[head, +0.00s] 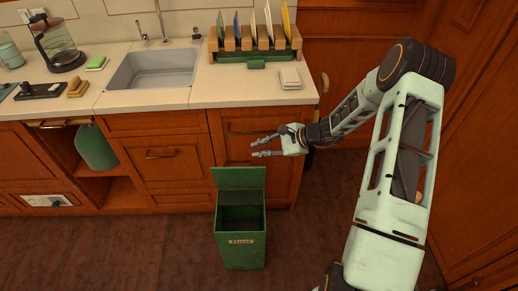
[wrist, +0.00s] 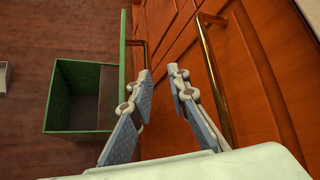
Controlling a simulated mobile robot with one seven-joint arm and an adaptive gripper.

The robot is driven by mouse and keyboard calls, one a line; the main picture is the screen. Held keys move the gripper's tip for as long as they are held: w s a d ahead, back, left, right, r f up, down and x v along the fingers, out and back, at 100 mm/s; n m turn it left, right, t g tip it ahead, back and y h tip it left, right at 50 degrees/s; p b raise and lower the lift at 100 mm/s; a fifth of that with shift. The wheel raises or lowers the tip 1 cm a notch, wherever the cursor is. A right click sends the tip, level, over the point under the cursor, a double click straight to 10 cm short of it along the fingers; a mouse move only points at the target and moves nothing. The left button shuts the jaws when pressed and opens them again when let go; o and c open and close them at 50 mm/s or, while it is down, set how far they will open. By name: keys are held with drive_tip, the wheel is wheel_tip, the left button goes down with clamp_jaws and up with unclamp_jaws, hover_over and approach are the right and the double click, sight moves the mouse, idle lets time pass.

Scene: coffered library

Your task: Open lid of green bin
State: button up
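The green bin (head: 241,246) stands on the dark wood floor in front of the cabinets, with a label on its front. Its lid (head: 239,178) is raised upright at the back, and the bin's inside shows. In the wrist view the open bin (wrist: 56,105) is at the left, with the lid (wrist: 123,70) seen edge-on near the cabinet front. My gripper (head: 262,147) is above and a little right of the lid, near a cabinet door. Its fingers (wrist: 160,72) are apart with nothing between them, and I see no contact with the lid.
The counter (head: 140,101) holds a sink (head: 154,68), a plate rack (head: 256,45) and a glass jug (head: 58,45). Brass handles (wrist: 222,75) stick out from the cabinet fronts close to my gripper. The floor left of the bin is clear.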

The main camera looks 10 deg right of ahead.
idle(0.3)
drive_tip(key=v, duration=1.2)
